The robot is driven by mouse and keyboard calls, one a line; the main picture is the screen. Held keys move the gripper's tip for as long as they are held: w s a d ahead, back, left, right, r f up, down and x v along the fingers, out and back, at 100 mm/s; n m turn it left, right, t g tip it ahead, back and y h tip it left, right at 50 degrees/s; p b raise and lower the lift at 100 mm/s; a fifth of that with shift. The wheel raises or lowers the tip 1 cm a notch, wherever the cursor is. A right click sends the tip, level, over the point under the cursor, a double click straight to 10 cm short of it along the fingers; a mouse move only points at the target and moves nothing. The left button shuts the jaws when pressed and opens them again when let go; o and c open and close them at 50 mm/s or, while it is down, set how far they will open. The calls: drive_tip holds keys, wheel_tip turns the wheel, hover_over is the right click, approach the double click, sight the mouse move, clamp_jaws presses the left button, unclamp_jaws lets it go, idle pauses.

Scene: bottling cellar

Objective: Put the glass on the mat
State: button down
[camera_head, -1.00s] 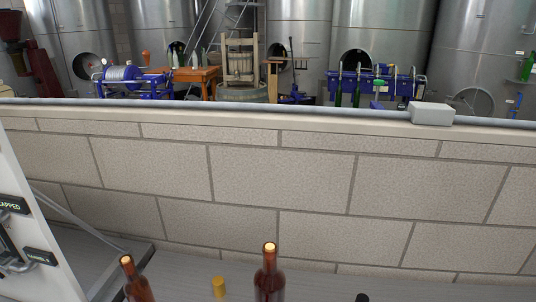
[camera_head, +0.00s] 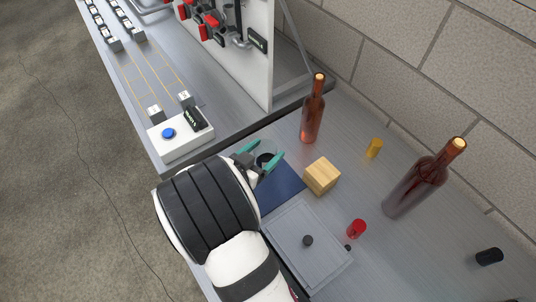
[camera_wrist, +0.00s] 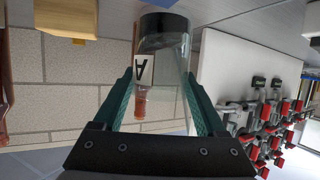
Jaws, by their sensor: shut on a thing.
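The glass (camera_wrist: 165,75) is a clear cylinder with a dark band at one end and a white label bearing an "A". In the head view the glass (camera_head: 266,158) is small and partly hidden by my gripper. My gripper (camera_head: 259,157), with teal fingers, is shut around the glass's sides. The fingers also flank it in the wrist view (camera_wrist: 160,95). The mat (camera_head: 283,187) is a flat dark blue sheet on the metal table, partly hidden by my arm. The glass appears over its far left end; I cannot tell whether they touch.
A wooden block (camera_head: 322,176) stands at the mat's right edge. A brown bottle (camera_head: 313,112) is behind it, another (camera_head: 415,185) at right. A yellow cork (camera_head: 374,147), a red cap (camera_head: 356,229) and a grey lidded panel (camera_head: 308,255) are nearby. A white button box (camera_head: 180,138) is left.

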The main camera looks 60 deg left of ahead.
sight(259, 165)
drive_tip(key=shift+f, duration=1.9)
drive_tip(key=shift+f, duration=0.1)
